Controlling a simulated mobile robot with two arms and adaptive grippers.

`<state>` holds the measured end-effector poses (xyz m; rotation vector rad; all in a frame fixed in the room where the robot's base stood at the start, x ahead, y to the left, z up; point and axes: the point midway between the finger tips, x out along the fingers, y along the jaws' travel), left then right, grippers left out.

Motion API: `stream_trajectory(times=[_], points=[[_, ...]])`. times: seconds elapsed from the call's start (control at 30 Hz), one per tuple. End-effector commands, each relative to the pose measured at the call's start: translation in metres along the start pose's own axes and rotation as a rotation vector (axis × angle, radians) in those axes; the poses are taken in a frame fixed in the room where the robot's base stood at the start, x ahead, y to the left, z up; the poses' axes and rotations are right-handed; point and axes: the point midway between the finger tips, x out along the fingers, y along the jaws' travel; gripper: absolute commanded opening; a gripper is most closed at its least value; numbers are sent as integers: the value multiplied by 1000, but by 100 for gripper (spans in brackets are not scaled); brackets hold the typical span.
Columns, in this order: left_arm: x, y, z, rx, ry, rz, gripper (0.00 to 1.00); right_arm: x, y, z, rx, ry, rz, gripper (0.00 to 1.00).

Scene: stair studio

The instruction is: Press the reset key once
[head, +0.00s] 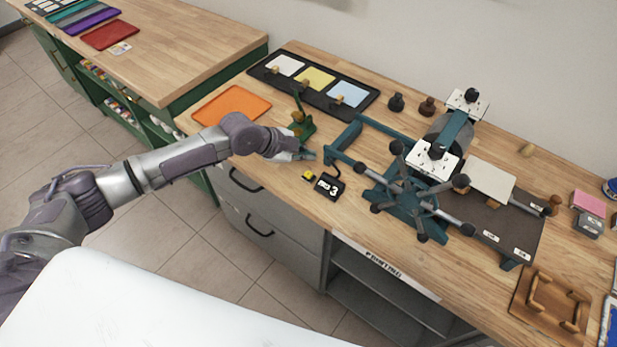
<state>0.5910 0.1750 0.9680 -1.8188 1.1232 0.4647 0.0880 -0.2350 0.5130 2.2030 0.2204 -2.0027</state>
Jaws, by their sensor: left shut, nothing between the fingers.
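A small black counter (328,187) with white digits, the last looking like a 3, sits near the front edge of the wooden bench. A small yellow key (308,176) on a dark base is at its left side; I take it for the reset key. My left gripper (309,156) is shut and empty, just behind and above the yellow key in the picture. Its fingertips look apart from the key, though their height is hard to judge. My right gripper is not in view.
A green stand (301,122) is close behind my left gripper. A teal press with several arms (410,195) stands right of the counter. An orange sheet (231,105) lies to the left, and a black tray with coloured cards (315,82) lies behind.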

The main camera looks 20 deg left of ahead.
Motion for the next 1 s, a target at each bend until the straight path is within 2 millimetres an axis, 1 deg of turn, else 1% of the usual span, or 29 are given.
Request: stream_trajectory(times=[0.03, 0.2, 0.3, 1.0], points=[[10, 8, 7, 0, 0, 1, 0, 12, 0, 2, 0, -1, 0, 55], [26, 19, 19, 0, 0, 0, 0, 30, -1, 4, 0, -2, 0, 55], [31, 22, 22, 0, 1, 0, 0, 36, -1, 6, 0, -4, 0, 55], [33, 23, 24, 0, 1, -1, 0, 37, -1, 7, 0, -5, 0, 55]])
